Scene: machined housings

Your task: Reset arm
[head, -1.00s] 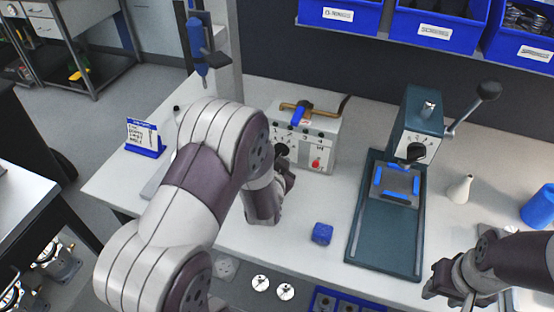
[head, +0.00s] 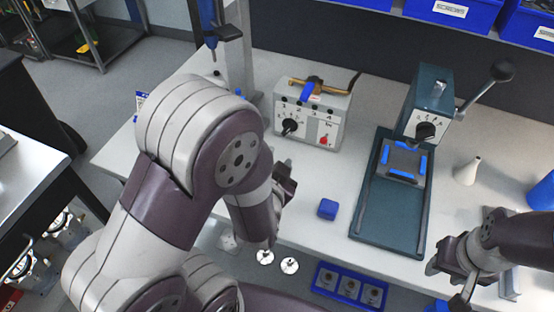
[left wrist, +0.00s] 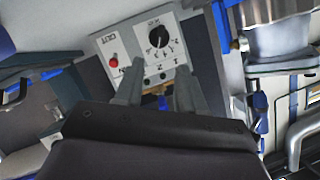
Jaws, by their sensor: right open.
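My left gripper (head: 286,182) hangs over the front of the bench, in front of the grey control box (head: 312,115) and left of a small blue block (head: 327,208). In the left wrist view its two fingers (left wrist: 157,88) stand apart with nothing between them, and the control box (left wrist: 145,48) shows beyond them. My right gripper (head: 452,275) is at the lower right, near the bench's front edge. It is open, with no held object visible. Its fingertips are partly hard to make out.
A green press (head: 392,200) with a lever stands right of the block. A white bottle (head: 467,171) and a blue cup (head: 543,194) are farther right. A blue tray of parts (head: 325,278) lies below the bench's front edge. Bare bench lies around the block.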

